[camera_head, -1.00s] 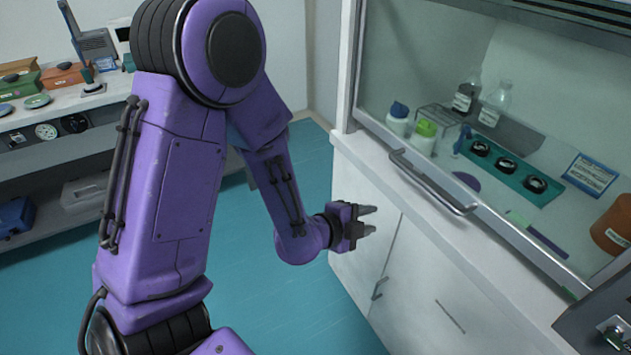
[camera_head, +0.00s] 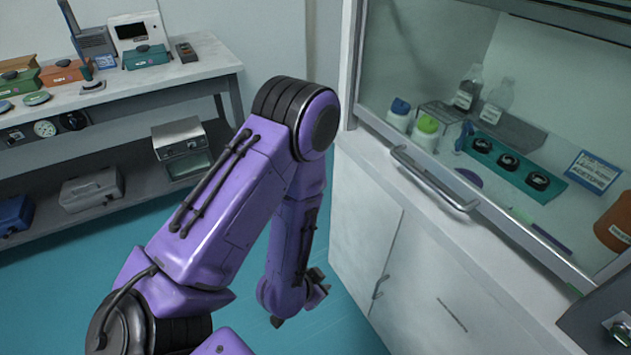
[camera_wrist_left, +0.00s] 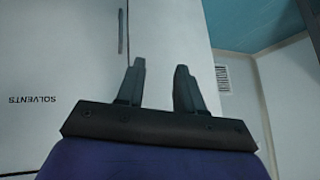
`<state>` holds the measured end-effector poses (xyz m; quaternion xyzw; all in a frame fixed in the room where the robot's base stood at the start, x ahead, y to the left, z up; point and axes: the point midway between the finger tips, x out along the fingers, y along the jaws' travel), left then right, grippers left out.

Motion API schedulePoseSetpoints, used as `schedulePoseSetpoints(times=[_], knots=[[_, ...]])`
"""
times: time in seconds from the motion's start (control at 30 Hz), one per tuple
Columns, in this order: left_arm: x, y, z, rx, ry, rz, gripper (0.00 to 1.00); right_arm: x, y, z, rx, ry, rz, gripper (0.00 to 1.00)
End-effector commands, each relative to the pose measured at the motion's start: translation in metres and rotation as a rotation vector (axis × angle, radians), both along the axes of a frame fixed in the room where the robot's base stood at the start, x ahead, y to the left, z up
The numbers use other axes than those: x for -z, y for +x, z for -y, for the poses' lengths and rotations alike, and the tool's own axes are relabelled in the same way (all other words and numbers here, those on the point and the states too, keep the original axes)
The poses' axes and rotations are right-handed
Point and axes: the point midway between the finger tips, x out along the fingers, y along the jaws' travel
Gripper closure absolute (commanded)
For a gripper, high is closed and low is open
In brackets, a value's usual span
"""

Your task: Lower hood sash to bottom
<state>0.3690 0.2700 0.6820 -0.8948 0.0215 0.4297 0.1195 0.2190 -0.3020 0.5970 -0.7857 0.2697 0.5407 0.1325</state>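The fume hood's glass sash (camera_head: 425,60) fills the right of the head view, with items seen through it. Its metal bar handle (camera_head: 435,180) runs along the lower rail, which lies low, close to the hood's front ledge (camera_head: 375,155). I cannot tell whether a thin gap remains under the rail. My left gripper (camera_head: 318,290) hangs below and left of the handle, in front of the white cabinet, touching nothing visible. In the left wrist view its two fingers (camera_wrist_left: 160,68) stand apart with nothing between them. My right gripper is out of view.
White cabinet doors (camera_head: 365,240) stand under the hood; the wrist view shows "SOLVENTS" lettering on one. Inside the hood are bottles (camera_head: 468,90), a teal rack (camera_head: 520,168) and an orange container (camera_head: 615,225). A side bench (camera_head: 150,80) stands left. Teal floor between is clear.

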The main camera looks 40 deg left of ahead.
Motion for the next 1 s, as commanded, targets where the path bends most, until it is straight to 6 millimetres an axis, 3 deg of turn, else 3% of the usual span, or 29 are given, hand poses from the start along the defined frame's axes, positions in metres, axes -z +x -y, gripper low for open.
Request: schedulePoseSetpoints(times=[0.67, 0.77, 0.83, 0.87, 1.0], knots=[[0.006, -0.007, -0.002, -0.04, -0.017, -0.017, 0.63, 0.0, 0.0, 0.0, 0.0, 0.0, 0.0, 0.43], [0.006, -0.007, -0.003, -0.103, -0.06, -0.012, 0.63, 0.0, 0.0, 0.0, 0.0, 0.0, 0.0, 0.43], [0.007, -0.007, -0.009, -0.25, -0.131, 0.002, 0.63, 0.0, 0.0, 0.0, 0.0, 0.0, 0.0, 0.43], [0.01, -0.011, -0.013, -0.334, -0.166, 0.001, 0.63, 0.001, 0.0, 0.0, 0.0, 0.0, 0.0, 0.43], [0.055, -0.08, -0.029, -0.713, -0.24, -0.099, 0.63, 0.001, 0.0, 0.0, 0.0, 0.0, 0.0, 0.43]])
